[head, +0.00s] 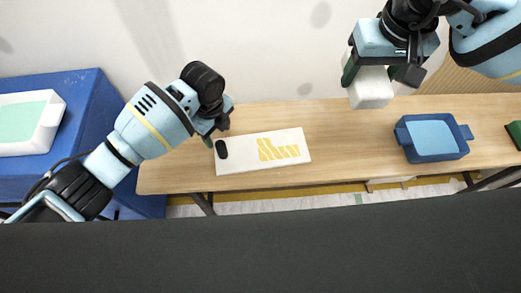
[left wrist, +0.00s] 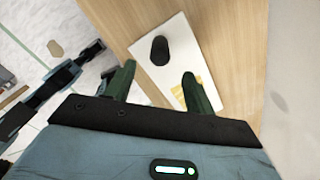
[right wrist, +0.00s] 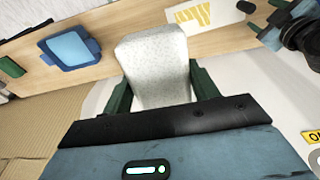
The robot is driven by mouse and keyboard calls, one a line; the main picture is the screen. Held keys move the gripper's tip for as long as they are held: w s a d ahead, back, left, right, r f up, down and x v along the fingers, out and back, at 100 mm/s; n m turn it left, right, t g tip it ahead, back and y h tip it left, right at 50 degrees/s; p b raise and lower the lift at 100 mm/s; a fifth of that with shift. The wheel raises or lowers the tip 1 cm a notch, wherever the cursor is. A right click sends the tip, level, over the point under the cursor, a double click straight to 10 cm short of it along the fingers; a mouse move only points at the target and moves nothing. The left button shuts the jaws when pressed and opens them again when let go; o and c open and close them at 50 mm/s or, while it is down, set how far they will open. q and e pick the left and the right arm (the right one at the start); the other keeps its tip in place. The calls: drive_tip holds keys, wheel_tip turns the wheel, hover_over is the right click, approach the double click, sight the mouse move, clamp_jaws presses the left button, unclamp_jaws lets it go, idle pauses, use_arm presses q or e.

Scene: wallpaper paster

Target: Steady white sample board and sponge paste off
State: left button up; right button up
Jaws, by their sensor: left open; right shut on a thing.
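The white sample board (head: 236,161) lies flat on the wooden table, with yellow paste (head: 278,151) on its right part and a black oval knob (head: 221,149) near its left end. My left gripper (head: 208,138) is at the board's left end; in the left wrist view its open fingers (left wrist: 158,85) point toward the black knob (left wrist: 159,50), with nothing between them. My right gripper (right wrist: 160,90) is shut on a whitish sponge block (right wrist: 155,60), which it holds raised above the table; the sponge also shows in the head view (head: 371,88).
A blue tray (head: 432,157) with light blue inside stands on the table at the right. A green item (head: 515,133) sits at the far right edge. At left, a white tray (head: 50,118) with a pale green inside rests on a blue stand (head: 86,97). The table between board and blue tray is clear.

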sight(220, 143)
use_arm(q)
wheel_tip(220, 143, down, 9)
drive_tip(key=b, duration=0.7)
drive_tip(key=shift+f+b, duration=0.2)
drive_tip(key=shift+b, duration=0.2)
use_arm(e)
wheel_tip(220, 143, down, 12)
drive_tip(key=g, duration=0.1)
drive_tip(key=shift+s+f, duration=0.15)
drive_tip(key=shift+f, duration=0.05)
use_arm(q)
clamp_jaws()
unclamp_jaws()
drive_tip(key=shift+r, duration=0.1)
use_arm(e)
drive_tip(key=shift+r, duration=0.15)
